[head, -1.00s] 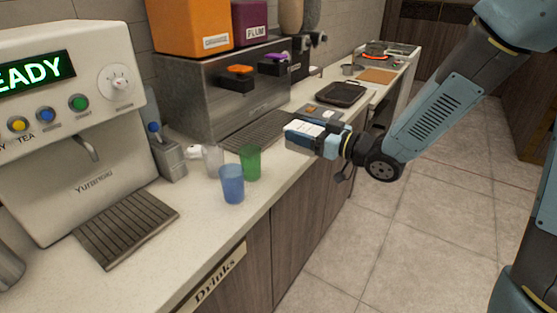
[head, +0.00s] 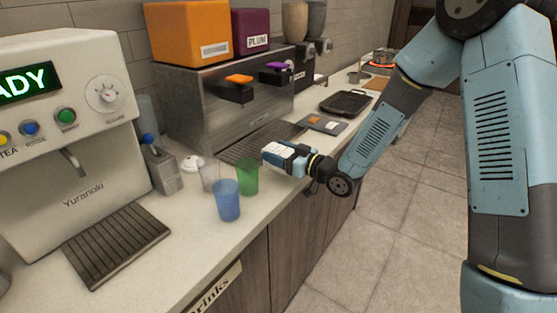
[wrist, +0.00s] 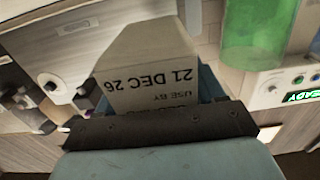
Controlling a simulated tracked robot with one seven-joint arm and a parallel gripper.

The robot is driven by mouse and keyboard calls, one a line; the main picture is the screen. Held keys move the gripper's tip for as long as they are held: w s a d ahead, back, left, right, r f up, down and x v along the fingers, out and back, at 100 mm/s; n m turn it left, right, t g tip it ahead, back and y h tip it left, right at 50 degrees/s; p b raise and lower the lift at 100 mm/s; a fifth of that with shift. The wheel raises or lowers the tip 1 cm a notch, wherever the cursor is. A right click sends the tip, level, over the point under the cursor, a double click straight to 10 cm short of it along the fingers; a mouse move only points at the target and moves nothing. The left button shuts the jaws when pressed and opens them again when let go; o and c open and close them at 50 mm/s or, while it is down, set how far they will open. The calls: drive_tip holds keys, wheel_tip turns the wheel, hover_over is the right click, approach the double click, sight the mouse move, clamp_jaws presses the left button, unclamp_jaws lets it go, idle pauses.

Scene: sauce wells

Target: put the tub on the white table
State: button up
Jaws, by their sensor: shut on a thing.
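My gripper (head: 284,157) is shut on the tub (head: 277,149), a pale block-like thing, above the counter edge just right of the green cup. In the wrist view the tub (wrist: 150,70) shows a pale face with the printed words "USE BY 21 DEC 26", upside down, between the fingers of my gripper (wrist: 160,125). The rest of the tub is hidden by the gripper. I cannot make out a separate white table in these views.
The pale counter (head: 185,235) holds a blue cup (head: 227,202), a green cup (head: 247,178) and a clear cup (head: 208,176) close by the gripper. A drinks machine (head: 75,150) stands left, a steel dispenser (head: 215,110) behind, a black tray (head: 345,103) further back. Open floor (head: 395,225) lies right.

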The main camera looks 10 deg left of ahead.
drive_tip(key=shift+w+d+f, duration=0.1)
drive_tip(key=shift+w+f, duration=0.25)
wheel_tip(320, 180, down, 2)
drive_tip(key=shift+f, duration=0.55)
drive_tip(key=shift+r, duration=0.1)
drive_tip(key=o, duration=1.3)
drive_tip(key=shift+c, duration=0.2)
